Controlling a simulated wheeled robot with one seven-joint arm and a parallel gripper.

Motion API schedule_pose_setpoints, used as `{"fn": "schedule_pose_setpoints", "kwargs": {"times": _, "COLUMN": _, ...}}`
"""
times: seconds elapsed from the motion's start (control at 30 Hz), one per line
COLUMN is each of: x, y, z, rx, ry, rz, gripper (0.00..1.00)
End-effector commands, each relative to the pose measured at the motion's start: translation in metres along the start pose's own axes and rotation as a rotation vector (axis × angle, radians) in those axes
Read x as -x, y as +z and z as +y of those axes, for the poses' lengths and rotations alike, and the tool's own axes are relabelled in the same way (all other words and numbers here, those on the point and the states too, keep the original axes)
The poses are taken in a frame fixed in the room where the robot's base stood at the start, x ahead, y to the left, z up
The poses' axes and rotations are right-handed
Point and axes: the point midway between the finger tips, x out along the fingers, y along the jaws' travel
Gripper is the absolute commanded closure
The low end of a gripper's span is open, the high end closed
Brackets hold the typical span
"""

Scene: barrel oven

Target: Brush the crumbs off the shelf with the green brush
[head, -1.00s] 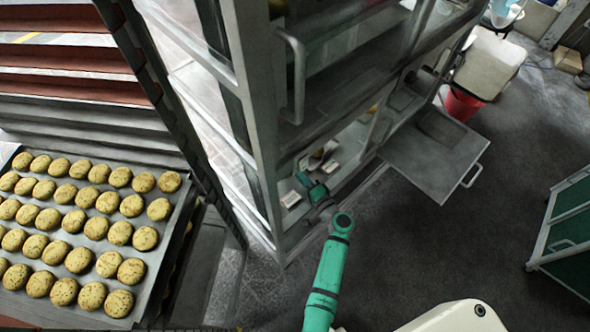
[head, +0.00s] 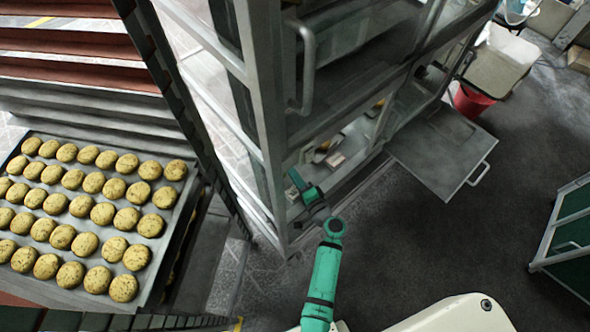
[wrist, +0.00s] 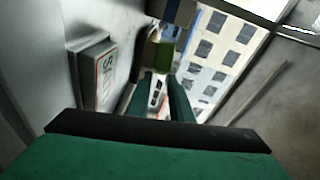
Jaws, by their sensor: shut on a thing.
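My gripper (head: 301,184) reaches into the lower opening of the tall metal cabinet, near its left post. The wrist view shows my gripper (wrist: 165,92) with its two dark green fingers close together. They are shut on what seems to be the green brush (wrist: 165,56), whose green block shows just beyond the fingertips; its handle is mostly hidden. The shelf (head: 352,170) inside the opening is partly visible, with small items on it. I cannot make out crumbs in either view.
A grey box with a label (wrist: 92,75) stands left of the fingers in the wrist view. A hinged panel (head: 440,150) sticks out right of the opening. A tray of cookies (head: 150,262) is at left. Floor at right is mostly clear, with a red bucket (head: 470,100) behind.

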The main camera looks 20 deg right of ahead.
Motion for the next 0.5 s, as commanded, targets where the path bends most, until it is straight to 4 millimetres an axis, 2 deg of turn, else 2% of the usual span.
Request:
{"fn": "schedule_pose_setpoints", "kwargs": {"times": 0.3, "x": 0.004, "y": 0.024, "z": -0.005, "rx": 0.0, "ry": 0.0, "rz": 0.0, "gripper": 1.0}}
{"fn": "schedule_pose_setpoints", "kwargs": {"times": 0.5, "x": 0.005, "y": 0.028, "z": -0.006, "rx": 0.0, "ry": -0.001, "rz": 0.001, "gripper": 1.0}}
